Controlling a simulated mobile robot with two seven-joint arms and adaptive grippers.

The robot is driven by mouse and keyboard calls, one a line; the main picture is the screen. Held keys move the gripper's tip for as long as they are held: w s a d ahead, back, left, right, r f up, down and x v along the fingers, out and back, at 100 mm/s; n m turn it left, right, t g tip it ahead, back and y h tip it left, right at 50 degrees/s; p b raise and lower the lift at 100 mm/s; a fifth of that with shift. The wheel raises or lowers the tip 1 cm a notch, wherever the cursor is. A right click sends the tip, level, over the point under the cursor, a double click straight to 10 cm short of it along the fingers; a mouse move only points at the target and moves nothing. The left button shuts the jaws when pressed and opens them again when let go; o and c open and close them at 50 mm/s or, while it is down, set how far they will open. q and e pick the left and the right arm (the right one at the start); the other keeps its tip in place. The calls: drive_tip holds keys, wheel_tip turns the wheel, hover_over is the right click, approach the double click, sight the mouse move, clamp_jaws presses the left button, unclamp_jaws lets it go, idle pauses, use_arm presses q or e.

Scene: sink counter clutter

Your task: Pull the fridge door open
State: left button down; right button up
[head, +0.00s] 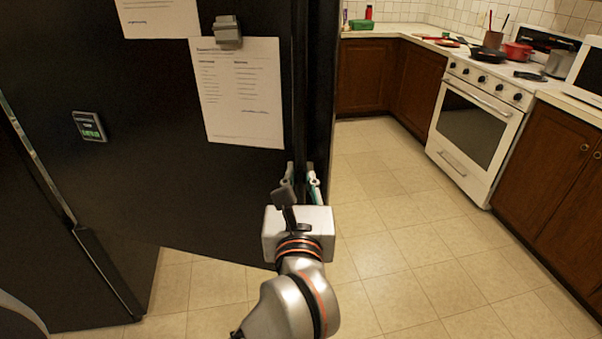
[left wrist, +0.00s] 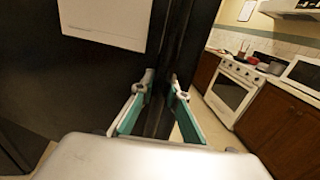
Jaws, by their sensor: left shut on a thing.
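The black fridge door (head: 150,180) fills the left and middle of the head view, with floor tiles showing below its slanting lower edge. It also fills the left of the left wrist view (left wrist: 45,80). A dark vertical handle bar (left wrist: 160,60) runs along the door's right side. My left gripper (head: 303,180) is shut on this bar, one teal-lined finger on each side. The fingers also show around it in the left wrist view (left wrist: 160,90). The exact contact is partly hidden by the gripper body. My right gripper is not in view.
Papers (head: 240,95), a grey clip (head: 228,32) and a small magnet (head: 89,126) are on the door. Another dark panel (head: 60,270) stands at lower left. Tiled floor (head: 400,250) is clear to the right, up to the white stove (head: 475,125) and brown cabinets (head: 565,190).

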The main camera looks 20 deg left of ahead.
use_arm(q)
drive_tip(key=shift+s+d, duration=0.15)
drive_tip(key=c, duration=2.2)
unclamp_jaws()
drive_tip(key=shift+c, duration=0.2)
drive_tip(key=shift+d, duration=0.1)
drive_tip(key=shift+s, duration=0.1)
